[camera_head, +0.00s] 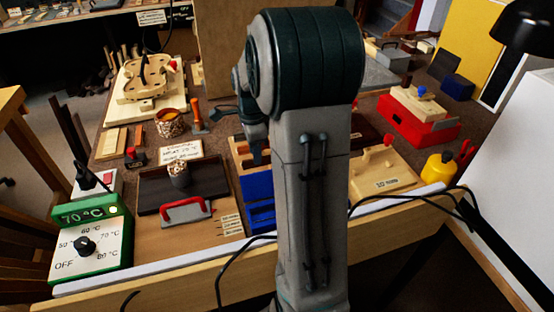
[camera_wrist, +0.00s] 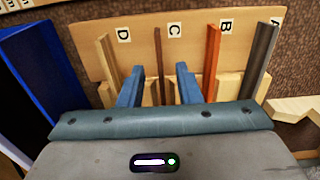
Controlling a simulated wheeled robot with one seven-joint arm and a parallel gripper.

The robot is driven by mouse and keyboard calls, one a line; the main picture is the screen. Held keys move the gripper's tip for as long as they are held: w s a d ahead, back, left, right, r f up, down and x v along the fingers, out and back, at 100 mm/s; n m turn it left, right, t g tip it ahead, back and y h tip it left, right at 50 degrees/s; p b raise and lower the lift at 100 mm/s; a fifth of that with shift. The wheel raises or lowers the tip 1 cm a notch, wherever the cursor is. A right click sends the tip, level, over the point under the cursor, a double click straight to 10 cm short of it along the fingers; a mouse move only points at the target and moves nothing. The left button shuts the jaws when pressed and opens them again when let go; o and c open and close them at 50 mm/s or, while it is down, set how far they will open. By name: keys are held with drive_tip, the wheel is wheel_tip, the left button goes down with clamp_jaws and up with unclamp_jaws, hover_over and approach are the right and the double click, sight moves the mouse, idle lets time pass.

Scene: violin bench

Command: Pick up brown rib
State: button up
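In the wrist view a pale wooden rack (camera_wrist: 148,46) holds upright strips under the labels D, C, B and A. The thin brown rib (camera_wrist: 161,62) stands by label C. Beside it are a pale strip (camera_wrist: 108,62) by D, a reddish-orange strip (camera_wrist: 212,58) by B and a dark grey strip (camera_wrist: 262,55) by A. My gripper (camera_wrist: 160,82) is open, its two blue fingers on either side of the brown rib with visible gaps. The rib's lower end is hidden behind my gripper body. In the head view my arm hides most of the rack.
A blue bin (camera_wrist: 38,70) stands close to the left of the rack in the wrist view. In the head view a green heater controller (camera_head: 90,235), a red-handled block (camera_head: 186,210) and a white sign (camera_head: 181,150) lie left of my arm; a red box (camera_head: 425,125) stands right.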

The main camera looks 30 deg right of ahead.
wheel_tip(320, 180, down, 2)
drive_tip(key=shift+f, duration=0.25)
clamp_jaws()
